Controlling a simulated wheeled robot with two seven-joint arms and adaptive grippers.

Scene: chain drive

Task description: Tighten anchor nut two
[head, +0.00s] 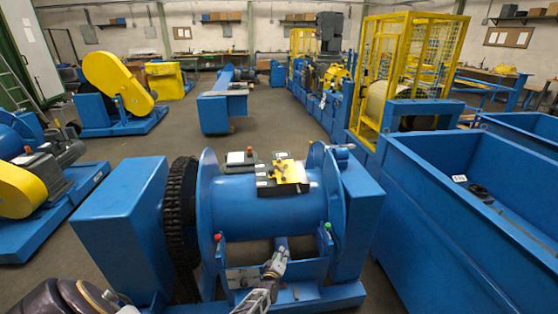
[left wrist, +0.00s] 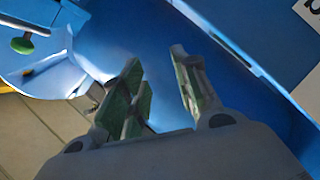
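No anchor nut can be clearly made out in either view. The blue drum machine (head: 265,205) stands in front of me, with a blue base (head: 320,295) at its foot. My left gripper (head: 277,262) is in front of the drum, low between its two end flanges. In the left wrist view the left gripper (left wrist: 160,88) is open, its green-padded fingers apart with nothing seen between them. Blue surfaces lie beyond the fingers, and a green knob (left wrist: 22,45) is at upper left. The green knob in the head view (head: 327,226) is right of the gripper. My right gripper is not in view.
A red knob (head: 217,237) is on the drum's left side, beside a black chain ring (head: 180,215). A yellow-topped box (head: 282,175) sits above the drum. A large blue bin (head: 425,225) stands close on the right. Open floor (head: 260,125) lies behind the machine.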

